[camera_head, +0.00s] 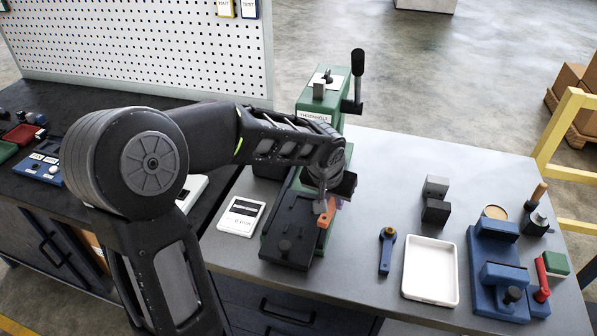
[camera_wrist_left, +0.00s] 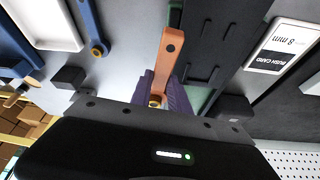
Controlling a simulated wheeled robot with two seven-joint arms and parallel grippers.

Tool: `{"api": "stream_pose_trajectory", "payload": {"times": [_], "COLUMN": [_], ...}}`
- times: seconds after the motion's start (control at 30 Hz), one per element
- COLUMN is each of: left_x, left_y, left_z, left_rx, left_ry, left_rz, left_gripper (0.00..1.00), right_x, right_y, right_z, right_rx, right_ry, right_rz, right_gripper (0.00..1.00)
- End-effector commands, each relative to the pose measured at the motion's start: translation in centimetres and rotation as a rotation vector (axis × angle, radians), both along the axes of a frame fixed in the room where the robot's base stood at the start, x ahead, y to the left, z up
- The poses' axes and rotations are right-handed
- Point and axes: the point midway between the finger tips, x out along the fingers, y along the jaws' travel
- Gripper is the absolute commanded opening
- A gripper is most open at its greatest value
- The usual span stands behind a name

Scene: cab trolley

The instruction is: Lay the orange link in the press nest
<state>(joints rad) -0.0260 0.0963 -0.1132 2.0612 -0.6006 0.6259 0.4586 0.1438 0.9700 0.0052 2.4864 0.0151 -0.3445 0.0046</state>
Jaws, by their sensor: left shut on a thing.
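The orange link (camera_head: 324,238) is in my left gripper (camera_head: 325,207), held over the right edge of the press's dark bed. In the left wrist view the link (camera_wrist_left: 167,55) is a flat bar with a hole at its far end and a brass-coloured ring at its near end. The green press (camera_head: 309,100) stands behind, with an upright black lever. My right gripper is out of view.
A bush card (camera_head: 241,216) lies left of the press. To the right are a blue link (camera_head: 386,250), a white tray (camera_head: 431,270), dark blocks (camera_head: 435,211) and a blue fixture (camera_head: 497,262).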

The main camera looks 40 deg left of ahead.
Motion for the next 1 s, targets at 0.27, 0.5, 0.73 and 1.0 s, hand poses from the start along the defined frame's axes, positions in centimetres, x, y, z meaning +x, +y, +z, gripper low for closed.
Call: {"api": "stream_pose_trajectory", "payload": {"times": [0.27,0.5,0.73,1.0], "left_x": [-2.4,-2.7,-2.7,-2.7], "left_y": [7.3,7.9,7.8,7.8], "left_z": [4.6,4.7,4.7,3.7], "left_rx": [0.008,0.009,0.009,0.009], "left_ry": [-0.003,-0.002,-0.002,0.0], "left_rz": [0.143,0.154,0.154,0.155], "left_gripper": [0.0,0.0,0.0,0.0], "right_x": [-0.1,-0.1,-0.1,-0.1], "right_y": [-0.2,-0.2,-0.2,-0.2], "right_z": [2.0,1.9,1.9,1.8], "right_rx": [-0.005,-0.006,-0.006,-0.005], "right_ry": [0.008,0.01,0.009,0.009], "right_rz": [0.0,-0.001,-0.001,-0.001], "right_gripper": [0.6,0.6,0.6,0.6]}}
